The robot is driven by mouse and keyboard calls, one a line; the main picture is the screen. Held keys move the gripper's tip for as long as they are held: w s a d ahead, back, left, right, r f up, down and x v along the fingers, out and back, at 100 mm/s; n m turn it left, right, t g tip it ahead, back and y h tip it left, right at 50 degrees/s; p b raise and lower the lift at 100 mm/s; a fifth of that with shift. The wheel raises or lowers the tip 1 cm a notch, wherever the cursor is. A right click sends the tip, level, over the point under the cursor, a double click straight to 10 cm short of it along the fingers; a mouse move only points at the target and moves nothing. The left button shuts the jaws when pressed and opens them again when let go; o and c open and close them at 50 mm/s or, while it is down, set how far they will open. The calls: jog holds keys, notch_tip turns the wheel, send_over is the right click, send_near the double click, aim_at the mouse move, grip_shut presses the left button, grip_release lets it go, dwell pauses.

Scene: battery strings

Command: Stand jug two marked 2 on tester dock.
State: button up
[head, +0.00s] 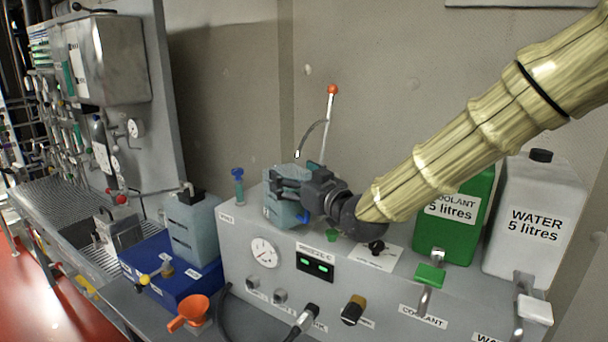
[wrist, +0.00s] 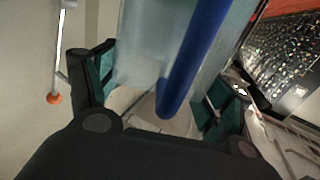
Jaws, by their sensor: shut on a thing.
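A pale blue translucent jug (head: 272,212) is at the top left of the grey tester cabinet (head: 235,250). My gripper (head: 285,188) is shut around it from the right. Its base appears at the cabinet top, but I cannot tell whether it touches. In the wrist view the jug (wrist: 140,45) stands between the two fingers of my gripper (wrist: 160,88), with a blue bar in front of it. I cannot read a number on it, and any dock under it is hidden. A second similar jug (head: 193,240) stands on the blue box (head: 150,262) at left.
A green coolant can (head: 455,228) and a white water can (head: 535,200) stand on the cabinet's right. A lever with a red knob (head: 332,90) rises behind the held jug. A small blue-topped item (head: 238,185) stands to its left.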

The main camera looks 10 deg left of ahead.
aim_at(304, 173)
jog(key=shift+w+d+r+p, duration=0.25)
jog(key=shift+w+p, duration=0.1)
jog(key=shift+w, duration=0.25)
jog(key=w+p, duration=0.1)
jog(key=w+d+f+p, duration=0.1)
jog(key=shift+w, duration=0.3)
jog(key=shift+d+f, duration=0.1)
jog(key=shift+f, duration=0.25)
jog(key=shift+s, duration=0.15)
jog(key=shift+f, duration=0.15)
jog(key=shift+f, duration=0.15)
jog(key=o, duration=2)
